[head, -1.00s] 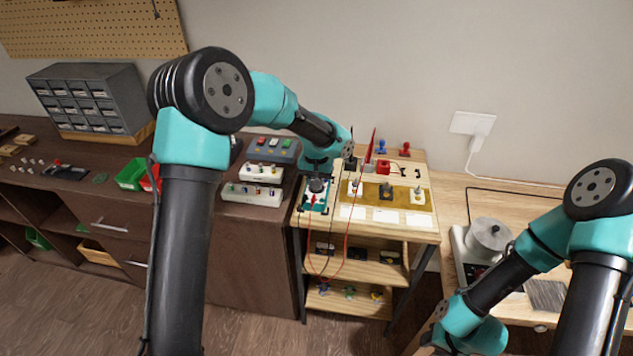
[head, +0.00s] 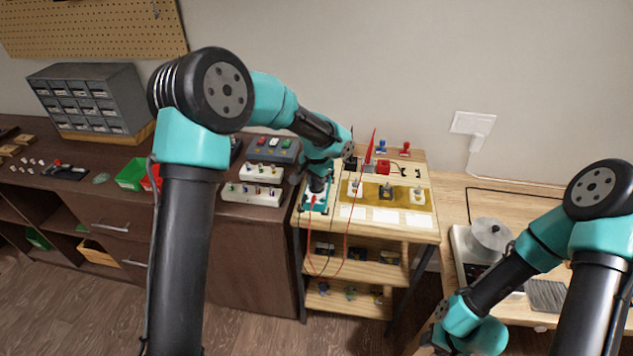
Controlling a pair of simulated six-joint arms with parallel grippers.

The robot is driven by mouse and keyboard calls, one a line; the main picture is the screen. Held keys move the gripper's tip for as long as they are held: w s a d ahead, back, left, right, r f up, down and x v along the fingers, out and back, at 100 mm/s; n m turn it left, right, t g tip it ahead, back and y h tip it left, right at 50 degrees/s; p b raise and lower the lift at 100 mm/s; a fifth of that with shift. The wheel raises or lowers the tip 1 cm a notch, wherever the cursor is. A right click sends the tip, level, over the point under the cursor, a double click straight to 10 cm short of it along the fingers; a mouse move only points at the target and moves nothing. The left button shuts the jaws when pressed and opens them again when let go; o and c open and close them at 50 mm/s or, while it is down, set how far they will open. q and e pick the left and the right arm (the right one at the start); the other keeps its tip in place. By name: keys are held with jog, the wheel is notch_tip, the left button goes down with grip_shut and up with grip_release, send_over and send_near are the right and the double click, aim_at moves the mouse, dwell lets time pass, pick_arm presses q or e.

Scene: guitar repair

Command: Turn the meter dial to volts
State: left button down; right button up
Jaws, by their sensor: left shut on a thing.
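The meter (head: 309,207) is a small teal-edged unit with a pale face at the left end of the wooden stand top. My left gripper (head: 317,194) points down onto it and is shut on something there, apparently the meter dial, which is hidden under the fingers. A red lead and a dark lead run from the meter over the stand's front. My right arm is at the lower right; its gripper fingers are not visible.
The wooden stand (head: 364,234) also holds a tan mat (head: 405,206) with several small parts, and a red probe (head: 371,148) stands upright behind. White switch racks (head: 252,194) sit just left. A silver round pot (head: 489,235) is on the right bench.

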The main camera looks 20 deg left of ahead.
dwell(0.3)
pick_arm(q)
jog(key=c, duration=1.1)
grip_release()
jog(key=shift+c, duration=0.2)
notch_tip(320, 180, up, 18)
jog(key=shift+f, duration=0.25)
jog(key=shift+f, duration=0.1)
